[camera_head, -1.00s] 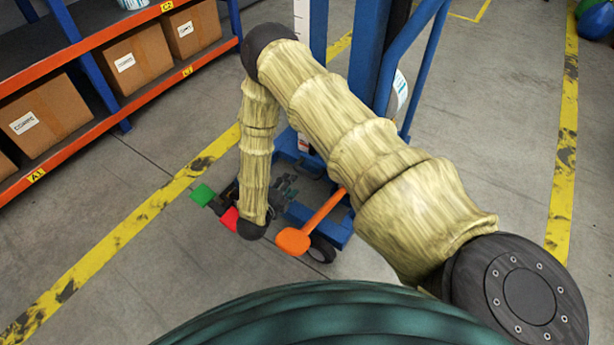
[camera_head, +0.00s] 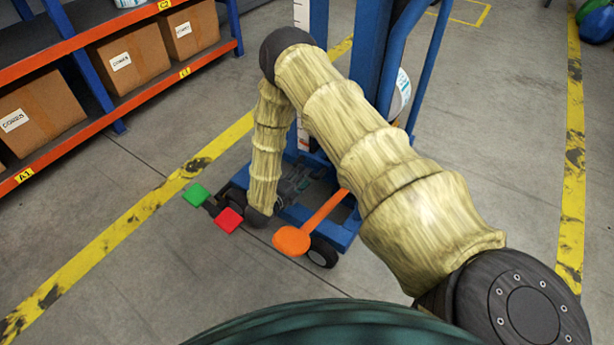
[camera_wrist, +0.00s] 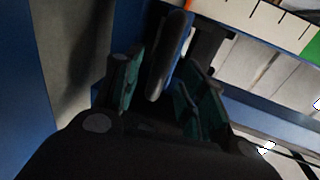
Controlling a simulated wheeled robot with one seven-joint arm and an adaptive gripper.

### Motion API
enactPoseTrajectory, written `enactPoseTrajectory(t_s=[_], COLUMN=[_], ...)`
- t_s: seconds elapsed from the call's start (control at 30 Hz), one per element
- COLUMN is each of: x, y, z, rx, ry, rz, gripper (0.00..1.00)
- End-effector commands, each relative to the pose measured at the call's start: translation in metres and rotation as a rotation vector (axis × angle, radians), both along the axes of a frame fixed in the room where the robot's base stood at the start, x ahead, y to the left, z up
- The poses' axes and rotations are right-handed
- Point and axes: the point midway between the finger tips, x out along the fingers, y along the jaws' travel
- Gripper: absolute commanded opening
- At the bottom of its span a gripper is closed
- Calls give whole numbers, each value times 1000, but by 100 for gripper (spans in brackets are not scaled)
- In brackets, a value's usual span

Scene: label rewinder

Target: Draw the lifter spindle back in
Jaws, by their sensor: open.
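The blue lifter (camera_head: 365,45) stands on wheels in the middle of the head view, behind my arm. A white roll (camera_head: 402,95) shows at its right side, partly hidden by the arm. I cannot make out the spindle for sure. In the wrist view, my gripper (camera_wrist: 162,92) is open, with dark green pads on its fingers. A dark rounded lever (camera_wrist: 168,65) with a blue edge reaches between the fingers. I cannot tell whether either finger touches it.
An orange pedal (camera_head: 291,241), a red pedal (camera_head: 229,220) and a green pedal (camera_head: 196,195) stick out low at the lifter's base. A shelf rack (camera_head: 120,110) with cardboard boxes stands at left.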

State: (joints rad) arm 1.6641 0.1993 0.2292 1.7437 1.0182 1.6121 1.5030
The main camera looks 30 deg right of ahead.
Motion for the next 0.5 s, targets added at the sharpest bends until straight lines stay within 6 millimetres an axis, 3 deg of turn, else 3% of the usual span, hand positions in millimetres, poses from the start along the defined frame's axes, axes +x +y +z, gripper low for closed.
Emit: enactPoseTrajectory(t_s=[0.2,0.5], x=[10,14], y=[-24,-33], z=[-7,-8], rx=[-1,1], ry=[-1,0], rz=[0,1], gripper=[41,41])
